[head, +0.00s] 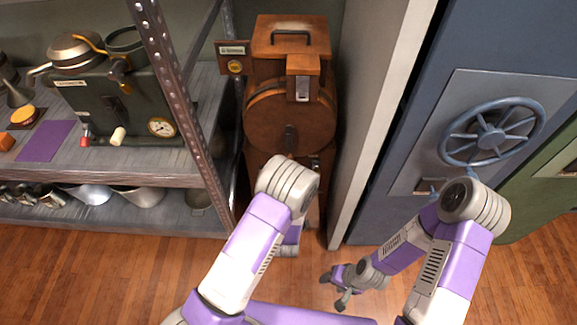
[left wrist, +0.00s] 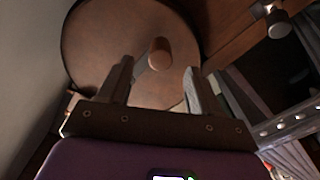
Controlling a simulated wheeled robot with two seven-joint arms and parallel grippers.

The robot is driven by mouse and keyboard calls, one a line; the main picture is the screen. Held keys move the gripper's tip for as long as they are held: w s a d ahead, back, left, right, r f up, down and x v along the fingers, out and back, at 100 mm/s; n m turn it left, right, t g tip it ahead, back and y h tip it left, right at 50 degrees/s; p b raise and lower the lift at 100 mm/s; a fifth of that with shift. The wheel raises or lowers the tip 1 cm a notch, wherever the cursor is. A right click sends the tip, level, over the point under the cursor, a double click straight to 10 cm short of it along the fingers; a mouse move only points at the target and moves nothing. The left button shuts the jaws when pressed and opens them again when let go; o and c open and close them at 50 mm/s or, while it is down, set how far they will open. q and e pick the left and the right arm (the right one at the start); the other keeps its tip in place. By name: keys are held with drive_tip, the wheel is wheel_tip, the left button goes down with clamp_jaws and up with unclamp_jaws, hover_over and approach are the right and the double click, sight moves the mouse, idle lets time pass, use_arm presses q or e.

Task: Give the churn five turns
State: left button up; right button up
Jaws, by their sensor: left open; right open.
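The churn (head: 291,112) is a brown wooden drum in a wooden stand, between the shelf and a pale wall panel. A dark crank (head: 290,137) is on its round front. In the left wrist view the churn's round face (left wrist: 95,50) fills the top, with a short wooden crank knob (left wrist: 158,50) sticking out. My left gripper (left wrist: 158,68) is open, its fingertips on either side of the knob's near end. I cannot tell whether they touch it. In the head view my left arm hides this gripper. My right gripper (head: 343,286) is open and empty, low over the floor.
A metal shelf (head: 100,176) with pots, a dark machine (head: 120,105) and a purple mat (head: 46,141) stands left of the churn. A blue door with a handwheel (head: 491,132) is at the right. Wooden floor (head: 90,275) is clear in front.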

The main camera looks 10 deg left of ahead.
use_arm(q)
drive_tip(key=w, duration=0.4)
drive_tip(key=w+a, duration=0.1)
drive_tip(key=w, duration=0.1)
drive_tip(key=shift+w, duration=0.2)
drive_tip(key=shift+w, duration=0.1)
drive_tip(key=shift+c, duration=0.3)
drive_tip(key=c, duration=0.8)
